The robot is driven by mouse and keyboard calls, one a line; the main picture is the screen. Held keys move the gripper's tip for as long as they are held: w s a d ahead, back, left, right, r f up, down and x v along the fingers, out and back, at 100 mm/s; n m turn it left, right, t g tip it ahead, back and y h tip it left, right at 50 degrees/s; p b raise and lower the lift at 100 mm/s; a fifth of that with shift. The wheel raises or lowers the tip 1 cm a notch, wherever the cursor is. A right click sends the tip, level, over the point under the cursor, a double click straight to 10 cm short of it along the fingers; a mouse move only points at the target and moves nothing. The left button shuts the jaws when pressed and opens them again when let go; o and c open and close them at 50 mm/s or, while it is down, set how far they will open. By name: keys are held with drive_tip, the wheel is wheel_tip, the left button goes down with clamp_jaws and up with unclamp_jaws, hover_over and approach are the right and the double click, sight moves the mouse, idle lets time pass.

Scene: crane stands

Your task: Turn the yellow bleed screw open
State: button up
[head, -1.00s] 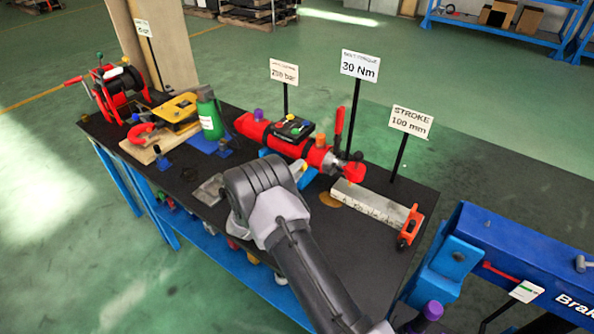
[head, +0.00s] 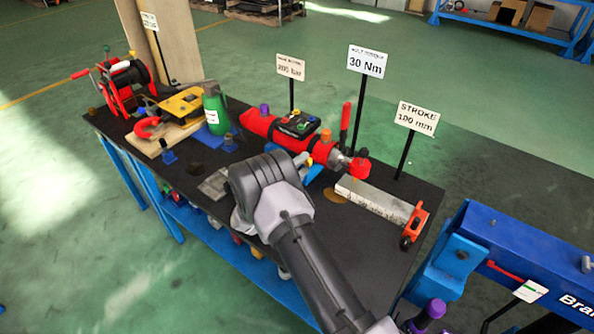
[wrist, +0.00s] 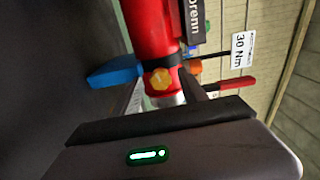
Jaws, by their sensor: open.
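The yellow bleed screw (wrist: 159,80) is a hex head on the side of the red cylinder (wrist: 152,30), near its collar, in the wrist view. In the head view a small yellow spot (head: 305,159) on the cylinder's near side, just beyond my wrist, looks like the same screw. My gripper (wrist: 172,103) shows in the wrist view as a dark body along the bottom, with a dark finger reaching up just right of the screw. It is open and appears to hold nothing. The head view hides its fingers behind my arm. I cannot tell if a finger touches the screw.
A blue support (wrist: 115,74) holds the cylinder. A red lever (head: 345,120) and the 30 Nm sign (head: 367,61) stand behind it. A grey bar (head: 375,200) lies right on the black bench top. A green bottle (head: 214,112) stands left.

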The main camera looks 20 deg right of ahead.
drive_tip(key=p+v, duration=0.3)
drive_tip(key=v, duration=1.4)
drive_tip(key=shift+p, duration=0.3)
drive_tip(key=shift+a, duration=0.15)
